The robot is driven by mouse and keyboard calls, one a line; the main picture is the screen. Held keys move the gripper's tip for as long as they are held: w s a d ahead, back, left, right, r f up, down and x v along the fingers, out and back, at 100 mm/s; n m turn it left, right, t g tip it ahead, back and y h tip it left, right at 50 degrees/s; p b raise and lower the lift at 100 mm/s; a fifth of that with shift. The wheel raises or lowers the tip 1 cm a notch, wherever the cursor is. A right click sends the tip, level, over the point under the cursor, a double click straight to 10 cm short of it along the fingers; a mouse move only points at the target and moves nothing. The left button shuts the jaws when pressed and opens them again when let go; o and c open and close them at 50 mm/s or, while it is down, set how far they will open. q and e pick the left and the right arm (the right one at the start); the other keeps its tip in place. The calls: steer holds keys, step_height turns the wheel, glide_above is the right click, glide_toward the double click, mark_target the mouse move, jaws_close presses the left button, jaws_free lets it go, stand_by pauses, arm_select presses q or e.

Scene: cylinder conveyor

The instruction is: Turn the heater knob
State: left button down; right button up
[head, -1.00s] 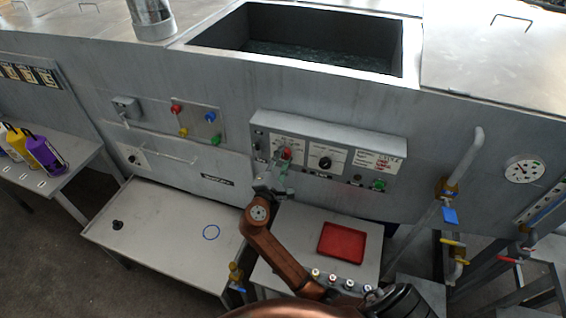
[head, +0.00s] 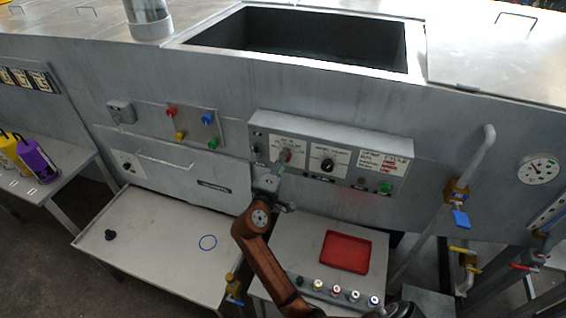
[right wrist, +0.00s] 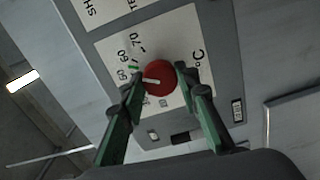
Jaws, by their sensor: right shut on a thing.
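The heater knob (head: 286,156) is a small red round knob on the left part of the grey control panel. In the right wrist view the same red knob (right wrist: 158,74) has a white pointer line aimed left and sits on a white °C scale plate (right wrist: 183,28) with a green mark near its numbers. My right gripper (head: 281,164) is at the panel in front of the knob. In the right wrist view its green fingers (right wrist: 160,80) are on both sides of the knob, shut on it. My left gripper is not in view.
A black knob (head: 327,165) and a green button (head: 385,188) are on the same panel. A red tray (head: 346,251) lies on the table below. Coloured valve knobs (head: 208,118) are left of the panel. A pipe with a blue-handled valve (head: 460,218) stands right.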

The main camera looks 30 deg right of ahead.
stand_by(0.4)
steer(key=o, duration=1.2)
steer(key=shift+c, duration=0.2)
